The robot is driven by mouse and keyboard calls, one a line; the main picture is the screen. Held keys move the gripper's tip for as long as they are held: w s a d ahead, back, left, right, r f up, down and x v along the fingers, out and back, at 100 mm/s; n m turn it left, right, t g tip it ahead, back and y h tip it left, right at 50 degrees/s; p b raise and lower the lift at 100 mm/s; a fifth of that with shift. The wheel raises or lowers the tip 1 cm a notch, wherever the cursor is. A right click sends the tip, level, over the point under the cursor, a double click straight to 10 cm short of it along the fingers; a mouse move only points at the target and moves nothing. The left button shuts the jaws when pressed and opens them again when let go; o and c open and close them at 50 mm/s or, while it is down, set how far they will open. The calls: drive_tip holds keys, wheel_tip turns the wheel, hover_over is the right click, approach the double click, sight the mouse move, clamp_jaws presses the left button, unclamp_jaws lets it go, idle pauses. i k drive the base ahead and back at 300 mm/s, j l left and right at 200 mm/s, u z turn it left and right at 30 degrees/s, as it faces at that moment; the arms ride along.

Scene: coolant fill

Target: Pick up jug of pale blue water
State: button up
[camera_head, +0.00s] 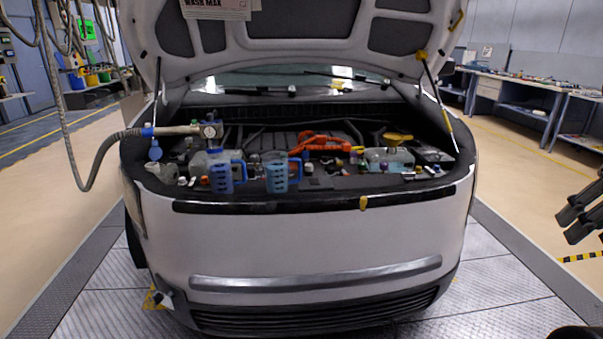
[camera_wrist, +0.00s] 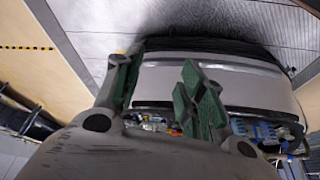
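Two measuring jugs with blue handles stand side by side at the front left of the open engine bay. The right jug (camera_head: 276,174) holds pale blue liquid, with its handle on its right. The left jug (camera_head: 221,177) holds darker, more violet-blue liquid. In the wrist view, small blue jug shapes (camera_wrist: 264,131) show right of my fingers, too small to tell apart surely. My gripper (camera_head: 565,226) is at the right edge of the head view, far right of the jugs. In the wrist view my gripper (camera_wrist: 160,64) has its green-padded fingers apart, with nothing between them.
The raised hood (camera_head: 285,50) hangs over the bay. A grey hose with a nozzle (camera_head: 180,131) reaches in from the left, near the left jug. An orange part (camera_head: 322,143) and a yellow-capped tank (camera_head: 390,158) lie to the right.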

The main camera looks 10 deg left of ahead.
sight(275, 163)
drive_tip(key=i+j+u, duration=0.25)
drive_tip(key=j, duration=0.3)
drive_tip(key=i+j+u, duration=0.25)
drive_tip(key=i+j, duration=0.15)
